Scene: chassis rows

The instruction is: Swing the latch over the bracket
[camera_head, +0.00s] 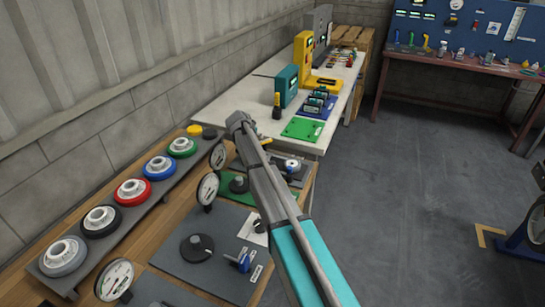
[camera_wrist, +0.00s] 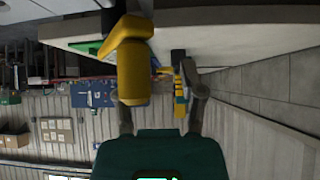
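I cannot clearly pick out the latch or the bracket. In the head view my arm reaches forward, and its end (camera_head: 238,121) is over the front corner of the white table. In the wrist view my gripper (camera_wrist: 163,90) has its two grey fingers spread apart. A yellow part (camera_wrist: 132,75) hides the upper end of the left finger. A slim yellow and blue part (camera_wrist: 181,88) shows beside the right finger. I see no clear grip on either. A teal box (camera_head: 287,84) and a yellow frame (camera_head: 303,60) stand on the white table.
The white table (camera_head: 235,104) also holds a green mat (camera_head: 303,129) and a blue mat with small devices. Colored dials (camera_head: 131,190) and gauges (camera_head: 115,279) line the wooden bench along the left wall. A tool bench (camera_head: 470,66) stands far right. The floor between is clear.

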